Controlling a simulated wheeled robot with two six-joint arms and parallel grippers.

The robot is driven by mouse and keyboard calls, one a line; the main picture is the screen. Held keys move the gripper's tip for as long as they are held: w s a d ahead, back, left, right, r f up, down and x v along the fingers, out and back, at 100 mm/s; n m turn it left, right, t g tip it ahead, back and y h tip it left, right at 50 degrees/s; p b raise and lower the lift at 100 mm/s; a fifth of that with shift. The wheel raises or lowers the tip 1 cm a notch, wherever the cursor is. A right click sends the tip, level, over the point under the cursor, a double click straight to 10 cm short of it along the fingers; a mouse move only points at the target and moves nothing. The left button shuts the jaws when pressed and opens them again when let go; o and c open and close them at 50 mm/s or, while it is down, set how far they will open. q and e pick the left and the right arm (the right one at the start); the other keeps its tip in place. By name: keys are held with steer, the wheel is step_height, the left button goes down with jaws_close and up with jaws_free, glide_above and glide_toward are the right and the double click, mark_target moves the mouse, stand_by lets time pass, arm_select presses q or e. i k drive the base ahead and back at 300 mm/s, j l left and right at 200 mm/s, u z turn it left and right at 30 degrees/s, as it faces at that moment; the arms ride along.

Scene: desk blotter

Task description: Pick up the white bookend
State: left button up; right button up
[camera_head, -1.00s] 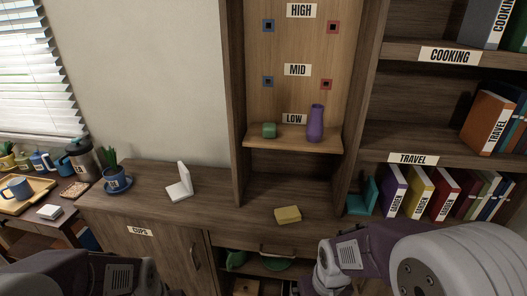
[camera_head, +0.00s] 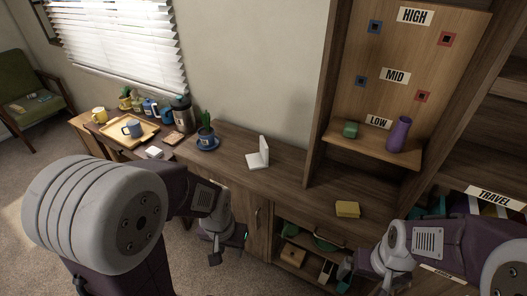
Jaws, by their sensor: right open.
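The white bookend (camera_head: 259,157) stands upright on the wooden counter near the wall, an L shape with its flat foot toward the left. Nothing touches it. My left gripper (camera_head: 228,250) hangs in front of the counter, below and to the left of the bookend and well apart from it. Its fingers are small and dark, so its opening is unclear. My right gripper (camera_head: 352,272) is open, low in front of the open shelf, to the right of and below the bookend.
A tall cabinet's side panel (camera_head: 325,130) rises just right of the bookend. The counter between bookend and sponge is clear.

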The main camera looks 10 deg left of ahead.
mark_target(257, 160)
steer(key=i+j, duration=0.9)
steer(key=j+u, duration=0.05)
